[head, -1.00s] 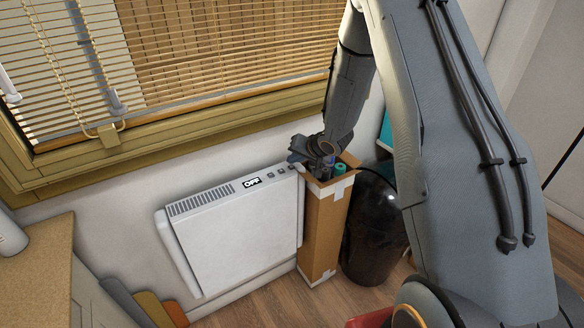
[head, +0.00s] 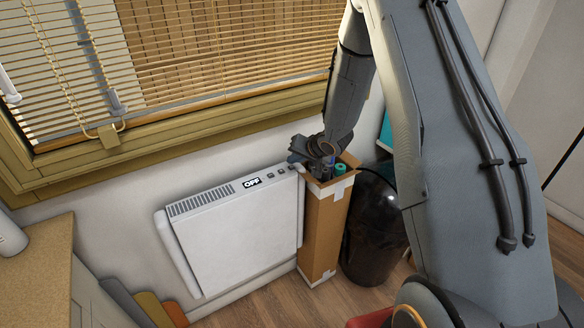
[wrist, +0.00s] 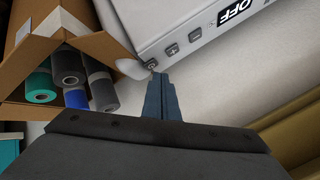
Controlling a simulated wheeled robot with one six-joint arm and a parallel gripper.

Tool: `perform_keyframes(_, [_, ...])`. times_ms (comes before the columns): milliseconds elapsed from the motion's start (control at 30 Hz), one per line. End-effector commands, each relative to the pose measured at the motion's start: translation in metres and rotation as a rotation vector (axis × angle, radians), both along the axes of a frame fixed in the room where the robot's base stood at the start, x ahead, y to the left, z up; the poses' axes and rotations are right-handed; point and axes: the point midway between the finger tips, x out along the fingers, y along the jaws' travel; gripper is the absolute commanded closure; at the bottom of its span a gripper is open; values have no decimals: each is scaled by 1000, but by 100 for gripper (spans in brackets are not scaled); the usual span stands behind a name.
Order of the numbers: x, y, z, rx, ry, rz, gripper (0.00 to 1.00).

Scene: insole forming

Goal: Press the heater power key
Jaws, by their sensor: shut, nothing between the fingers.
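The white heater (head: 245,232) hangs on the wall below the window, and its display (head: 252,183) reads OFF. The display also shows in the wrist view (wrist: 240,10). A row of three small dark keys lies beside it. The end key farthest from the display (wrist: 151,64) seems to bear a power mark, though it is small. My gripper (wrist: 155,76) is shut and empty, its fingertips right at that end key. I cannot tell whether they touch it. In the head view my gripper (head: 294,159) is over the heater's right end, and it partly hides that key.
A tall cardboard box (head: 326,225) with several rolls stands against the heater's right end, close under my wrist. A black bin (head: 374,228) is right of it. The window sill and blind are above. A wooden counter (head: 35,255) is at left.

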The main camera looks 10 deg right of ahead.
Motion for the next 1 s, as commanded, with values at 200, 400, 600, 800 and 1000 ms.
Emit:
perform_keyframes(200, [0, 0, 0, 0, 0, 0, 100])
perform_keyframes(400, [0, 0, 0, 0, 0, 0, 100])
perform_keyframes(600, [0, 0, -1, 0, 0, 0, 100])
perform_keyframes(800, [0, 0, -7, -1, 0, 1, 100])
perform_keyframes(1000, [0, 0, -9, -1, 0, 1, 100])
